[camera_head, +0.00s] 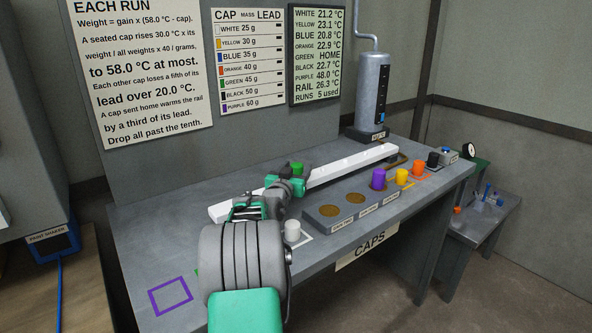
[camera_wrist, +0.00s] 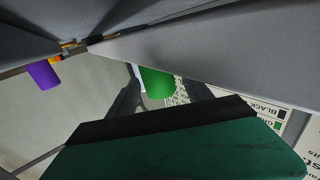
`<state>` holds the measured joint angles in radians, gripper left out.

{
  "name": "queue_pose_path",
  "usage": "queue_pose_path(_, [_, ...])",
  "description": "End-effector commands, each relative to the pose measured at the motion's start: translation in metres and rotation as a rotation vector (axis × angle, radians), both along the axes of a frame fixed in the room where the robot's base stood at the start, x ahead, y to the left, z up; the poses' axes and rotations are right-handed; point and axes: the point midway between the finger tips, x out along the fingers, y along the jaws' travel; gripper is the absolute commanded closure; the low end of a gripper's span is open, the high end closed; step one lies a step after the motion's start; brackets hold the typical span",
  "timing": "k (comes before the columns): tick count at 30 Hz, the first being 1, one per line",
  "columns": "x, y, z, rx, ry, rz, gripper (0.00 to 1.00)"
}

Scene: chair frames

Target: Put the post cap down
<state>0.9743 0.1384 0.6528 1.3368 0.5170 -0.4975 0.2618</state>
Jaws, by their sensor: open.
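My gripper (camera_head: 293,180) is over the bench at the white rail. Its open jaws show in the wrist view (camera_wrist: 160,92). The green cap (camera_head: 297,168) is at my gripper's tips, by the rail; it also shows between or just beyond the fingers in the wrist view (camera_wrist: 157,82). I cannot tell whether it touches a finger or what supports it. The purple cap (camera_head: 378,178) stands on the grey seat block, and it shows at the left of the wrist view (camera_wrist: 43,74). The white cap (camera_head: 292,230) stands on the bench beside my arm.
The white rail (camera_head: 345,166) slants across the bench (camera_head: 150,237). The seat block (camera_head: 350,211) has two bare brown discs. Yellow (camera_head: 402,176), orange (camera_head: 419,168) and black (camera_head: 433,159) caps stand at right. A grey cylinder (camera_head: 372,95) stands behind. A purple outlined square (camera_head: 170,296) is empty.

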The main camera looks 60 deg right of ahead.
Motion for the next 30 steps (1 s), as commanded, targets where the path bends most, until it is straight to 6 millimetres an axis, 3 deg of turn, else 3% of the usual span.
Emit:
queue_pose_path(2, [0.0, 0.003, 0.003, 0.0, 0.0, 0.001, 0.42])
queue_pose_path(13, [-0.01, 0.069, 0.002, -0.001, 0.0, 0.001, 0.42])
queue_pose_path(24, [-0.011, 0.074, 0.003, 0.0, 0.0, -0.001, 0.42])
queue_pose_path(30, [-0.012, 0.074, 0.018, 0.005, 0.0, -0.002, 0.42])
